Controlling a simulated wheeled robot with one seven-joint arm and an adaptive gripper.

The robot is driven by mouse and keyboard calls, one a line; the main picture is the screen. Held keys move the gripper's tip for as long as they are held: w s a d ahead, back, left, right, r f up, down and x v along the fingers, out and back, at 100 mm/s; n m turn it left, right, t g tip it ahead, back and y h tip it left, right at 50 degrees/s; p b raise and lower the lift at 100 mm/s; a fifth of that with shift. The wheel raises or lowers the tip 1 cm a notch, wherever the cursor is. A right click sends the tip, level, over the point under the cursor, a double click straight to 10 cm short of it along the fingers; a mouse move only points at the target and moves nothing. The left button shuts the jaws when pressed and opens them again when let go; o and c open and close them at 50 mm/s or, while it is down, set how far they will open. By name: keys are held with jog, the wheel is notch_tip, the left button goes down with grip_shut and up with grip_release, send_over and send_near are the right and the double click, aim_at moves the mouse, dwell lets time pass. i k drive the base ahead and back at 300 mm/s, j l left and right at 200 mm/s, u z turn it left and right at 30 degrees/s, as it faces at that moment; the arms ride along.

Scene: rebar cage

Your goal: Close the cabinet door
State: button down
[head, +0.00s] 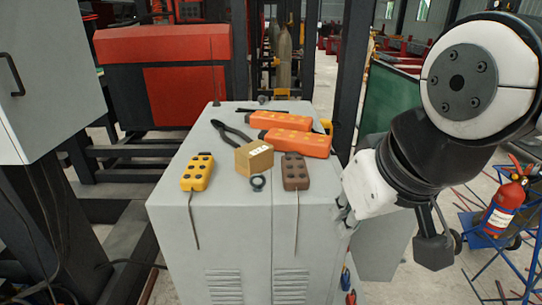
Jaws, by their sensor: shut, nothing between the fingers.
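A grey cabinet (215,250) with vent slots in its front stands in the middle of the head view. A flat grey panel (385,248), which looks like its door standing open, sticks out to the right of the cabinet. My arm hides its upper part, and its hinge line is not clear. My gripper (345,212) is shut and empty, beside the cabinet's upper right edge and near the panel. I cannot tell whether it touches either one.
Yellow (197,172) and brown (295,171) control boxes, a small carton (254,157) and orange tools (297,142) lie on the cabinet. Coloured handles (347,288) show at its right side. A grey box with a handle (45,75) is at left, a fire extinguisher (503,208) at right.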

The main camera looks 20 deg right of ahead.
aim_at(377, 249)
jog(key=k+l, duration=0.15)
jog(key=l, duration=0.2)
jog(key=k+l+z, duration=0.1)
jog(key=l, duration=0.25)
jog(key=k+l, duration=0.2)
jog(key=l, duration=0.15)
jog(key=k+l+z, duration=0.1)
jog(key=l, duration=0.25)
jog(key=i+l, duration=0.15)
jog(key=l, duration=0.2)
jog(key=i+l+z, duration=0.15)
jog(key=l, duration=0.25)
jog(key=i+l, duration=0.15)
jog(key=l, duration=0.15)
jog(key=i+l+z, duration=0.15)
jog(key=i, duration=0.6)
jog(key=j, duration=0.05)
